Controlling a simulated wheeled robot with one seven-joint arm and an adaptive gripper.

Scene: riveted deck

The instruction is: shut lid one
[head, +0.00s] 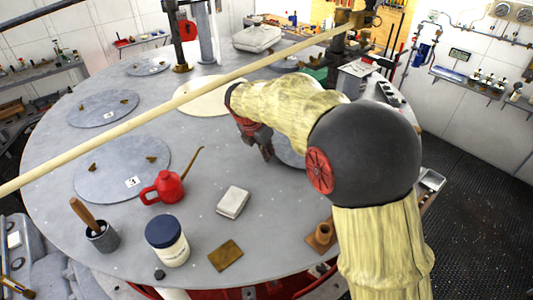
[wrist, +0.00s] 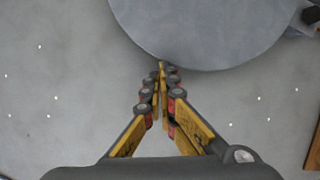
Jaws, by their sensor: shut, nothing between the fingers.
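A large round grey deck (head: 110,235) carries several round grey lids. One lid (head: 105,165) at the left bears a label that looks like 3; no label reading 1 is legible. Another grey round plate (head: 287,150) lies partly hidden behind my arm, and I cannot tell whether it is lid one. My gripper (head: 268,155) is beside that plate, pointing down. In the wrist view my gripper (wrist: 163,68) is shut and empty, its tips at the near edge of a round grey plate (wrist: 210,25). Whether they touch is unclear.
A red oil can (head: 165,187), pale block (head: 233,202), blue-lidded jar (head: 167,240), brown plate (head: 226,255) and cup with a wooden handle (head: 101,236) stand on the near deck. A long pale pole (head: 130,123) crosses the head view. Posts stand at the back.

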